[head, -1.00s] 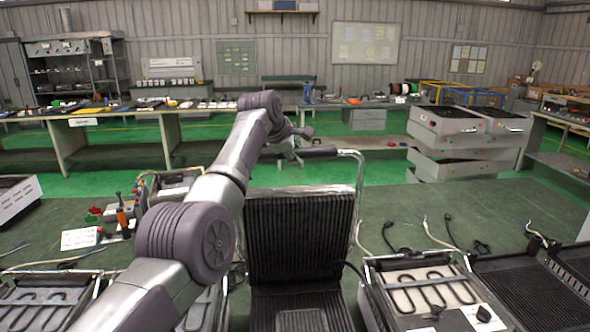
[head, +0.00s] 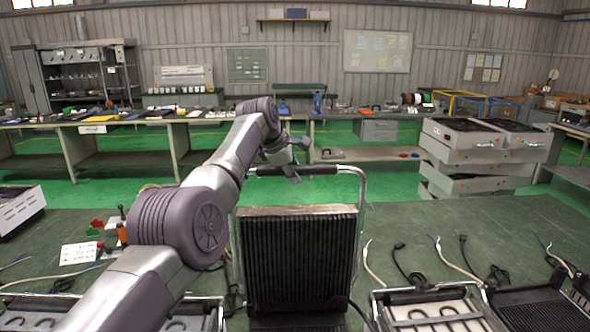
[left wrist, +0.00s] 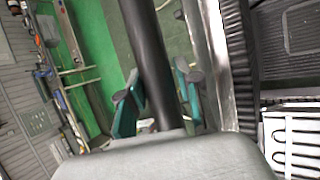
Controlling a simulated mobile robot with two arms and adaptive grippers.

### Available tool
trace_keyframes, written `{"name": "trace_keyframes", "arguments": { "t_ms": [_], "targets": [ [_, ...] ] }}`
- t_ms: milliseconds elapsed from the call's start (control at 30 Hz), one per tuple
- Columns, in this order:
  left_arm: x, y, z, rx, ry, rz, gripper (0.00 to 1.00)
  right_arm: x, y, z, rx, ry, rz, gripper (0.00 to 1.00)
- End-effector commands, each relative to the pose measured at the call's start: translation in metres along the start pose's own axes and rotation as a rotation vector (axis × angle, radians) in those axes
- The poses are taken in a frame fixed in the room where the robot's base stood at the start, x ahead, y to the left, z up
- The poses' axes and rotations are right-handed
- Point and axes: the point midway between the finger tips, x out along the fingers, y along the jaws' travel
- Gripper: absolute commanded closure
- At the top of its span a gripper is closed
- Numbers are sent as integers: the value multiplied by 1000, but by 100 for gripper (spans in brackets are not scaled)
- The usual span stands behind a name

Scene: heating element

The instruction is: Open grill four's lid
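The grill with the raised lid stands in the middle of the head view. Its black ribbed lid (head: 298,258) is upright, with the ribbed inner face toward me. A chrome frame rises above the lid and carries a black handle bar (head: 318,169). The contact itself is partly hidden. My right gripper is out of view.
Another grill (head: 430,312) with a bare heating element is at right, with a ribbed grill plate (head: 535,310) beside it. Loose cables (head: 408,265) lie on the green worktable (head: 450,222). A red-and-green part holder (head: 105,230) is at left. Stacked grey units (head: 485,150) stand behind.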

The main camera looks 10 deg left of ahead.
Motion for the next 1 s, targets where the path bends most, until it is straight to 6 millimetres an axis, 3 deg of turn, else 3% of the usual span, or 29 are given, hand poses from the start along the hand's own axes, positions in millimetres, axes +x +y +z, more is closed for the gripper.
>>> {"name": "trace_keyframes", "arguments": {
  "t_ms": [33,100,567,833,1000],
  "targets": [
    [2,-2,-1,-1,2,-4,55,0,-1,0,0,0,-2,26],
    [2,-1,-1,0,1,-3,44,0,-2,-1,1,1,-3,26],
    [-5,2,1,1,-2,2,44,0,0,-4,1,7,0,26],
    [-31,0,1,1,-2,4,44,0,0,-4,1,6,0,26],
    [-71,2,0,0,-2,5,44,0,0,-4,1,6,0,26]
  ]
}}
